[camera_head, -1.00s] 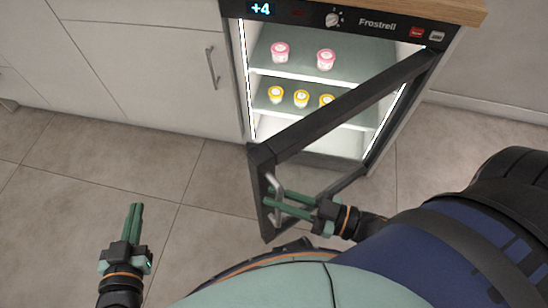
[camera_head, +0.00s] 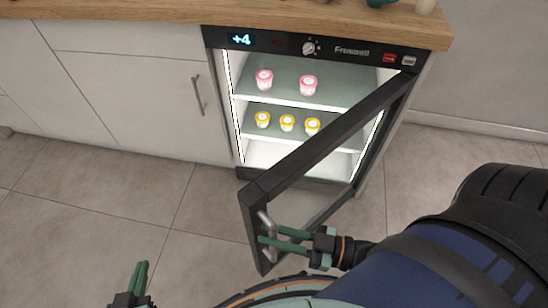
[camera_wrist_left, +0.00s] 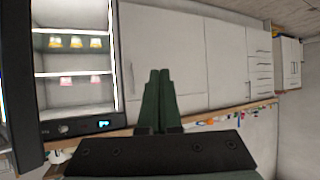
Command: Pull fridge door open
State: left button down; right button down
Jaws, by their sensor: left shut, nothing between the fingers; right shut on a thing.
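The fridge (camera_head: 320,48) stands under the counter, and its dark-framed door (camera_head: 330,140) is swung well open toward me. A metal handle (camera_head: 267,236) is on the door's near edge. My right gripper (camera_head: 272,241) is at this handle, with its green fingers shut on it. My left gripper (camera_head: 141,274) is shut and empty, low at the left over the floor, apart from the door. In the left wrist view its fingers (camera_wrist_left: 159,100) are together, and the lit fridge inside (camera_wrist_left: 75,65) shows at the left.
White cabinets (camera_head: 125,95) are left of the fridge under a wooden counter (camera_head: 130,12). The tiled floor (camera_head: 100,200) at the left is clear.

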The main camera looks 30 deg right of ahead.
jog(key=c, duration=1.1)
grip_release()
